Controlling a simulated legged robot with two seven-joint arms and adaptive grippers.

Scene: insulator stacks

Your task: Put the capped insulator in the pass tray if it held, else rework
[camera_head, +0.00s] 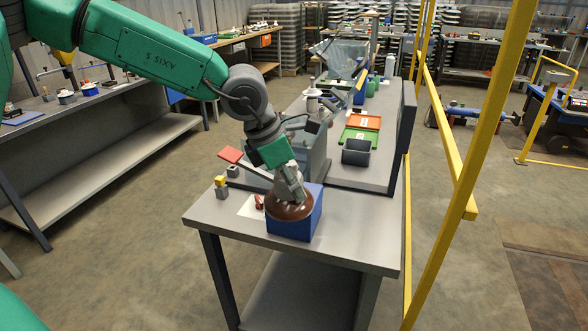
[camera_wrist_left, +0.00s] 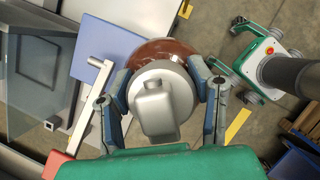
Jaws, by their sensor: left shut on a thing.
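The capped insulator has a brown disc (camera_head: 288,210) and a grey metal cap. My left gripper (camera_head: 292,186) is shut on the cap (camera_wrist_left: 162,98), with one finger on each side in the left wrist view. The disc shows over a blue block (camera_head: 293,230) near the front of the near table. I cannot tell whether it touches the block. The block's pale blue top also shows in the left wrist view (camera_wrist_left: 105,45). A green tray (camera_head: 358,137) and an orange tray (camera_head: 366,122) lie further back, their labels too small to read. My right gripper is out of view.
A lever with a red end (camera_head: 230,155) juts out left of my gripper, beside a clear-walled box (camera_head: 310,155). A grey bin (camera_head: 356,152) stands before the trays. A yellow-topped part (camera_head: 220,186) sits at the table's left. Yellow rails (camera_head: 450,130) run along the right.

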